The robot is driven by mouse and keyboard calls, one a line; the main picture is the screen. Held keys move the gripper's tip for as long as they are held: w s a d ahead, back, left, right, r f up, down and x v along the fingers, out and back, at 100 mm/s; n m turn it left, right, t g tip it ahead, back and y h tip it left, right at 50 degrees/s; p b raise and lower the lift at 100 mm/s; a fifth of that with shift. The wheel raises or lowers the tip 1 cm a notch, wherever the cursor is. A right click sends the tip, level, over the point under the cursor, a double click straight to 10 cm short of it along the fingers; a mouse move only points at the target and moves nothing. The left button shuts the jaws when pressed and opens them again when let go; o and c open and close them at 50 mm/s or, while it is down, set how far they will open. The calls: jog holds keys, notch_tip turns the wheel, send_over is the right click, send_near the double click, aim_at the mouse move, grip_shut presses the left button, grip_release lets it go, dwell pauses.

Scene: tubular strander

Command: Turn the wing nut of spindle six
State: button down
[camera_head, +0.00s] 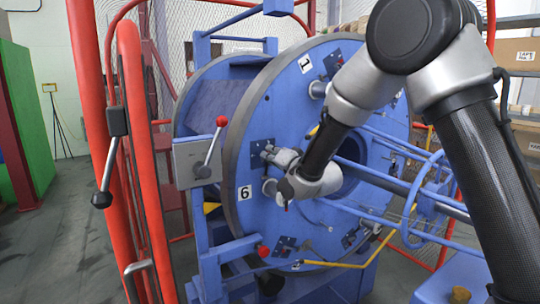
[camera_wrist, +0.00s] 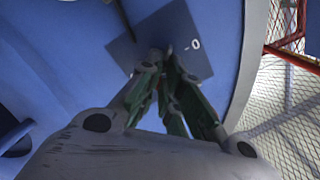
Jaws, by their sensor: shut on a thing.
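The big blue disc (camera_head: 240,140) bears a white label with a 6 (camera_head: 245,192) at its lower left. Above that label is a dark mounting plate (camera_head: 261,148) of spindle six. My gripper (camera_head: 267,153) reaches in from the right, with its fingertips at this plate. In the wrist view my gripper (camera_wrist: 168,62) has its green-padded fingers closed together in front of the dark plate (camera_wrist: 160,35). The fingers are shut on the wing nut, which is mostly hidden between and behind them, so its angle cannot be told.
A lever with a red knob (camera_head: 221,121) stands left of the disc. Red guard posts (camera_head: 140,150) rise further left. Blue rods and a ring (camera_head: 425,215) lie to the right under my arm. Wire mesh (camera_wrist: 285,105) shows at right in the wrist view.

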jog(key=m, duration=0.4)
jog(key=shift+d+f, duration=0.15)
jog(key=shift+f, duration=0.05)
jog(key=shift+f+m, duration=0.15)
jog(key=shift+m, duration=2.05)
jog(key=c, duration=1.6)
grip_release()
jog(key=v, duration=1.2)
